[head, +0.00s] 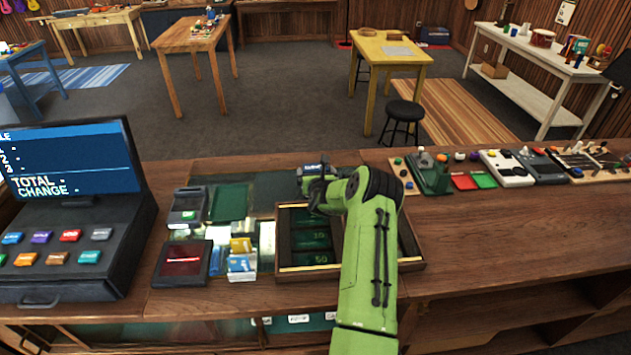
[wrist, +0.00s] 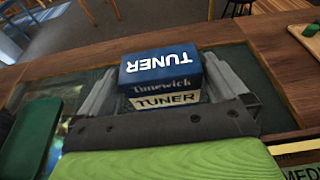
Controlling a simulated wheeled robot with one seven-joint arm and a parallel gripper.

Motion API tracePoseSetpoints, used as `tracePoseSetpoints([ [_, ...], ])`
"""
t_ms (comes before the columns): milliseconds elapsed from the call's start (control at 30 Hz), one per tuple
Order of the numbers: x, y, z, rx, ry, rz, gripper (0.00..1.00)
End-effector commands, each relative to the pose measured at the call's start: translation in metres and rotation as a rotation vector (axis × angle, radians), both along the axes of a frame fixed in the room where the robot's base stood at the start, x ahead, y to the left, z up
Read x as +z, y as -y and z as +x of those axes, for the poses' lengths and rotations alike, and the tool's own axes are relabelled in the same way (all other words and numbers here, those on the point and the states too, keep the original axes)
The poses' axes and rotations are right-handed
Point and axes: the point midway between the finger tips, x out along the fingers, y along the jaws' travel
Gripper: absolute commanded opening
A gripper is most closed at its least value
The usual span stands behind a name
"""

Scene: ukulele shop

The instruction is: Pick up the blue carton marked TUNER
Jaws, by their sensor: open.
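The blue carton marked TUNER (wrist: 160,68) shows in the wrist view. Its top is blue with white lettering, and its near side has a cream band reading TUNER. My gripper (wrist: 160,88) is open, with one finger on the left and one on the right of the carton. I cannot tell whether the fingers touch it. In the head view a small blue part of the carton (head: 312,167) shows just past my gripper (head: 318,185), and my gripper and arm hide most of the rest. The carton stands on the counter behind the wooden tray.
A wooden tray (head: 282,240) with dark compartments lies under my arm. To its left are a card reader (head: 187,207), a dark box with a red display (head: 182,262) and small cards. A register (head: 70,210) stands far left. A board (head: 460,196) of small parts lies right.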

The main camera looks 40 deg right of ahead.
Motion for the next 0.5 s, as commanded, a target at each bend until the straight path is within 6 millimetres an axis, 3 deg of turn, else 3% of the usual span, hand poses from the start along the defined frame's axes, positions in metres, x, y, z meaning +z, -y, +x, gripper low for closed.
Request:
tracePoseSetpoints([
  [67,0.0001,0.0,-0.0001,0.0,0.0,0.0,0.92],
  [400,-0.0002,-0.0002,-0.0004,0.0,0.0,0.0,0.4],
  [500,0.0003,-0.0002,-0.0002,0.0,0.0,0.0,0.38],
])
